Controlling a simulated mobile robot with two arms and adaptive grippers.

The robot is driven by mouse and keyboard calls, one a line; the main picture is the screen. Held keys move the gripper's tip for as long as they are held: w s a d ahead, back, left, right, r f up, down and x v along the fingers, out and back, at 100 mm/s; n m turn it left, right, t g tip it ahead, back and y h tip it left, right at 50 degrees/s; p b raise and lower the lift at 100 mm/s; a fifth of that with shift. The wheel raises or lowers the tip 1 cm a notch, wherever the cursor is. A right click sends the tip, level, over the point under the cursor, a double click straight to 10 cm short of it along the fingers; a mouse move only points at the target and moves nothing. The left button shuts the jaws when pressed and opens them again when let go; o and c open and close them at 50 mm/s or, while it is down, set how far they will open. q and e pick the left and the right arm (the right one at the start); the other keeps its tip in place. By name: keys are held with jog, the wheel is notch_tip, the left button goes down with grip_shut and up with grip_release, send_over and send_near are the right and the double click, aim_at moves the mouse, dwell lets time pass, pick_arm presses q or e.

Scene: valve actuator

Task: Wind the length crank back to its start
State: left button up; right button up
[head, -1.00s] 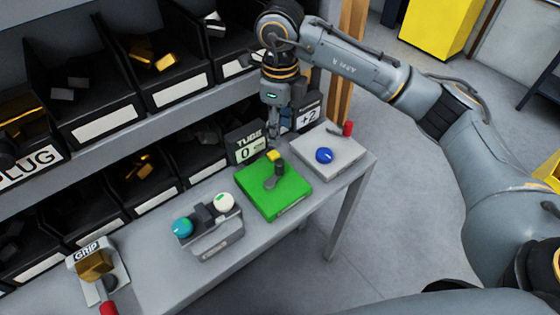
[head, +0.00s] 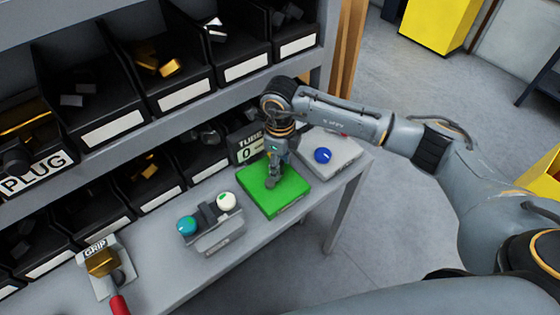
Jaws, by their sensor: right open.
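My right gripper (head: 270,182) points down over the green block (head: 284,196), its jaws open and low over the block's top. It covers the small dark crank-like part and yellow piece on that block, so I cannot tell whether it touches them. Behind the block stands a dark display marked TUBE with a 0 (head: 246,150). To the right is a grey box (head: 338,160) with a blue knob (head: 323,155). A bit of red on this box shows behind my arm, and its crank arm is hidden. My left gripper is out of view.
A grey unit with a teal knob (head: 187,225) and a white knob (head: 226,201) stands left of the green block. Further left is a GRIP fixture (head: 102,262) with a red handle (head: 119,304). Black bins (head: 176,82) line the back.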

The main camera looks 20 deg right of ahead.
jog(key=shift+c, duration=0.4)
grip_shut()
jog(key=shift+w+b, duration=0.1)
jog(key=shift+b, duration=0.4)
jog(key=a+n+b, duration=0.1)
jog(key=n+b, duration=0.2)
jog(key=b, duration=0.1)
jog(key=w+a+n+b, duration=0.1)
jog(key=n+b, duration=0.2)
jog(key=b, duration=0.1)
jog(key=a+n+b, duration=0.1)
jog(key=n+b, duration=0.3)
jog(key=b, duration=0.1)
jog(key=shift+w+f, duration=0.15)
jog(key=shift+w, duration=0.25)
jog(key=shift+a+r+n+b, duration=0.1)
jog(key=shift+a+n+b, duration=0.25)
jog(key=shift+n+b, duration=0.5)
jog(key=shift+a+r+n+b, duration=0.1)
jog(key=shift+a+n+b, duration=0.25)
jog(key=shift+n+b, duration=0.5)
jog(key=shift+n, duration=0.3)
jog(key=shift+o, duration=0.4)
grip_release()
jog(key=shift+s, duration=0.1)
